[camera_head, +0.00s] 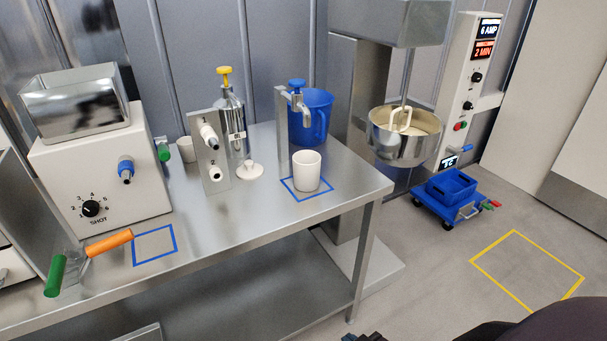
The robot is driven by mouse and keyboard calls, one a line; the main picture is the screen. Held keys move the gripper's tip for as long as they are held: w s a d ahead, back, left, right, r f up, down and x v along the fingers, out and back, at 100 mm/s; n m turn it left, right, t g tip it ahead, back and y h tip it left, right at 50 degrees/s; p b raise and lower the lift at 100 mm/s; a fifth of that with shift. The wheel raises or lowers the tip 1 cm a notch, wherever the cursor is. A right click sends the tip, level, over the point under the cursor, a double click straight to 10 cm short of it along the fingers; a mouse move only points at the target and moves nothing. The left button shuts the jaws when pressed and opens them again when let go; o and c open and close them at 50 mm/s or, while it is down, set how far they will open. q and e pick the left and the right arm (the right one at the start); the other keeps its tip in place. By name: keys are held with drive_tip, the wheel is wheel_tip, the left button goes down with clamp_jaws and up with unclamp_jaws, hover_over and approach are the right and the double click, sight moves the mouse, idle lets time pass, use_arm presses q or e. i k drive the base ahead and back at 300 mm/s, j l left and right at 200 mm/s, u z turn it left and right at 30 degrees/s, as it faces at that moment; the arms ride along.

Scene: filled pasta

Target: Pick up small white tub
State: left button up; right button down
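A small white tub (306,172), an open-topped cup shape, stands upright inside a blue square outline on the steel table, below the spout of a blue-knobbed tap. A second white tub (186,149) stands farther back on the left, partly hidden. I cannot tell which one the task names. My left gripper is not in view. A small dark part at the bottom edge appears to be the tip of my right gripper (362,337); its fingers cannot be made out. It is well apart from both tubs.
A blue jug (311,117) stands behind the tap. A bottle with a yellow knob (232,115) and a white machine (100,165) stand left on the steel table (240,220). A mixer bowl (403,135) is on the right. Floor inside the yellow outline (527,268) is clear.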

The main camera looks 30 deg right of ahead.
sight(307, 172)
drive_tip(key=z, duration=1)
drive_tip(key=i+l+u, duration=0.1)
drive_tip(key=i+l, duration=0.3)
drive_tip(key=l, duration=0.25)
drive_tip(key=i+l+u, duration=0.15)
drive_tip(key=i+l, duration=0.05)
drive_tip(key=l, duration=0.1)
